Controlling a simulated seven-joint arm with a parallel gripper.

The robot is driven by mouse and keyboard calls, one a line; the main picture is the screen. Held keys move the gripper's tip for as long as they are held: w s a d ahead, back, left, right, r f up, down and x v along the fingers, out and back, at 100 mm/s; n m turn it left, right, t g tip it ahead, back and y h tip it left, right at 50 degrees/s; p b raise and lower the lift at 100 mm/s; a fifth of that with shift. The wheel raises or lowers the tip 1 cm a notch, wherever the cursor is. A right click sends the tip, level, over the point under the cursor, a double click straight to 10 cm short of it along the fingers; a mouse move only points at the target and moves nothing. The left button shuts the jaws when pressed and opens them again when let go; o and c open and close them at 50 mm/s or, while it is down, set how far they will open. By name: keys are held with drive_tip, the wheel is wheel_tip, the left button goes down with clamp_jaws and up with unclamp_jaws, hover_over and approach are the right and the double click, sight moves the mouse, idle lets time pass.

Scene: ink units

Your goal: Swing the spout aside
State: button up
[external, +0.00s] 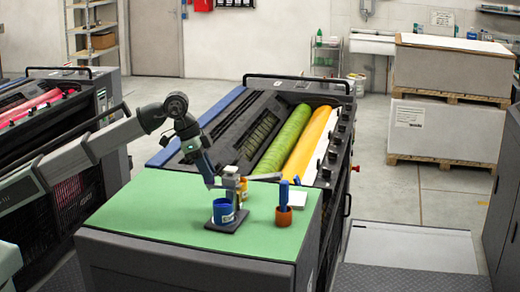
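A small dispenser (231,181) with a pale upright body stands on a dark square base (238,226) on the green mat. A blue cup (222,213) sits on that base at the front. The spout is too small to make out clearly; it seems to be near the top of the dispenser, above the cup. My gripper (213,184) is at the end of my dark arm, just left of the dispenser's upper part. I cannot tell whether it touches the dispenser, or whether its fingers are open or shut.
On the green mat (150,212), an orange-brown pot (284,217) with a blue upright item (284,195) stands right of the dispenser, with a white pad (298,198) behind. The press with green (284,140) and yellow rollers (308,143) lies beyond. The mat's left side is clear.

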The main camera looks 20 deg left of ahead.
drive_tip(key=shift+o, duration=1.1)
drive_tip(key=v, duration=1.4)
drive_tip(key=shift+w+f, duration=0.1)
drive_tip(key=shift+f, duration=0.05)
